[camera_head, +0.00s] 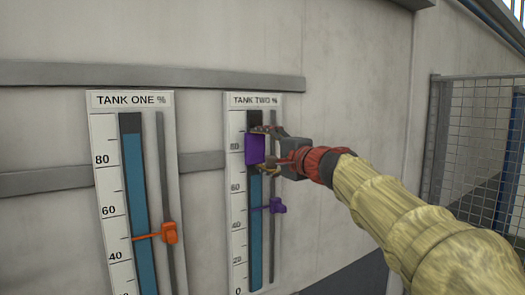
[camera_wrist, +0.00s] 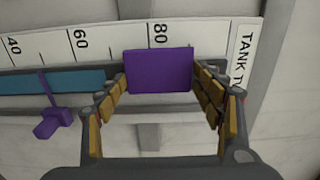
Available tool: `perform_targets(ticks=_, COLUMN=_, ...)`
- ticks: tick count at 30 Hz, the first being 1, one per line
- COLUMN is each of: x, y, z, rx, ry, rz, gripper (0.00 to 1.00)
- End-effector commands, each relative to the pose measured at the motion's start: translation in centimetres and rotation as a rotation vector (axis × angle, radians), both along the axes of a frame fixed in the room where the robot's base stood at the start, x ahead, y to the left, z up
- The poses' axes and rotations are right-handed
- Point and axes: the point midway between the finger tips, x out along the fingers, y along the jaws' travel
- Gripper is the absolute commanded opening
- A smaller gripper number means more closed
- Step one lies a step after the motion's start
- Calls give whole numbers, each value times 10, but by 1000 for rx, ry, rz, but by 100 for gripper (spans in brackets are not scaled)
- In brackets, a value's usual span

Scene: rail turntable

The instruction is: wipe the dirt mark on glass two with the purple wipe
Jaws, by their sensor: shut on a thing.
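The purple wipe (camera_head: 254,149) is a purple block held between the fingers of my gripper (camera_head: 263,149). It is in front of the tank two gauge (camera_head: 238,215), over the upper part of the glass near the 80 mark. In the wrist view the wipe (camera_wrist: 160,71) sits between both fingers of my gripper (camera_wrist: 160,80) and covers part of the glass (camera_wrist: 85,80). I cannot tell whether the wipe touches the glass. No dirt mark is visible; the wipe and fingers hide that part of the glass.
A purple pointer (camera_head: 277,206) sits on tank two's slide rail, below my gripper. The tank one gauge (camera_head: 113,215) with an orange pointer (camera_head: 169,233) stands to the left. Grey horizontal rails (camera_head: 50,74) run along the wall. A wire mesh fence (camera_head: 480,140) is at the right.

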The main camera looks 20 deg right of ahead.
Motion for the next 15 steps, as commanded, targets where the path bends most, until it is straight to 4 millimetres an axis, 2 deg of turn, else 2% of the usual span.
perform_targets(ticks=15, x=9, y=3, z=0, rx=0, ry=1, rz=0, gripper=47)
